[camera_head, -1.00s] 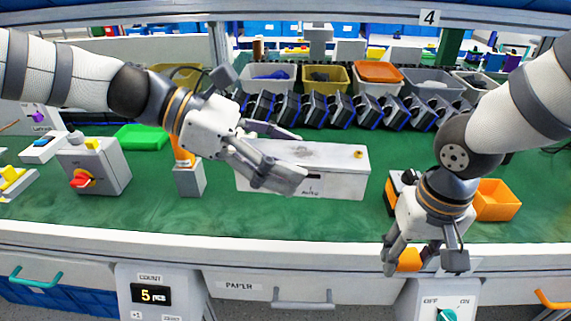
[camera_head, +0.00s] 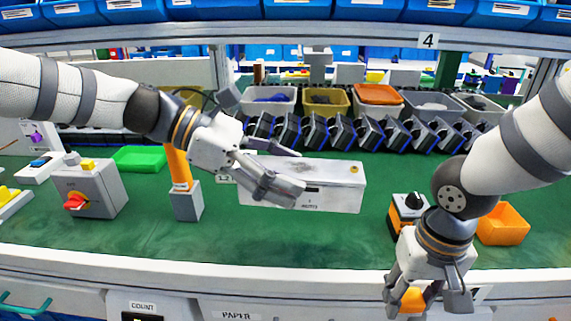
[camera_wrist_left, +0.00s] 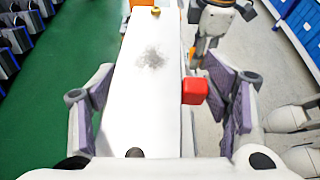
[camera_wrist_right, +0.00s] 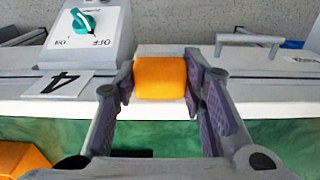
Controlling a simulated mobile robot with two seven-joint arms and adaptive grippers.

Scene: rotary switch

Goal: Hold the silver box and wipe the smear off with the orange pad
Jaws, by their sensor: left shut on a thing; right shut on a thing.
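The silver box (camera_head: 340,195) is a long pale box on the green mat, with a dark grey smear (camera_wrist_left: 152,58) on its top face and a small yellow knob near its far right corner. My left gripper (camera_head: 298,175) is shut across the box, with one finger along each long side. In the left wrist view the box (camera_wrist_left: 150,110) runs between the fingers. My right gripper (camera_head: 425,303) is shut on the orange pad (camera_wrist_right: 160,78) and hangs over the table's front edge, apart from the box. The pad also shows in the head view (camera_head: 411,299).
A grey box with a red knob (camera_head: 90,190) and an orange post on a grey base (camera_head: 186,202) stand left of the silver box. A black-knobbed switch (camera_head: 405,212) and an orange bin (camera_head: 503,224) are at right. Bins line the back. The mat before the silver box is clear.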

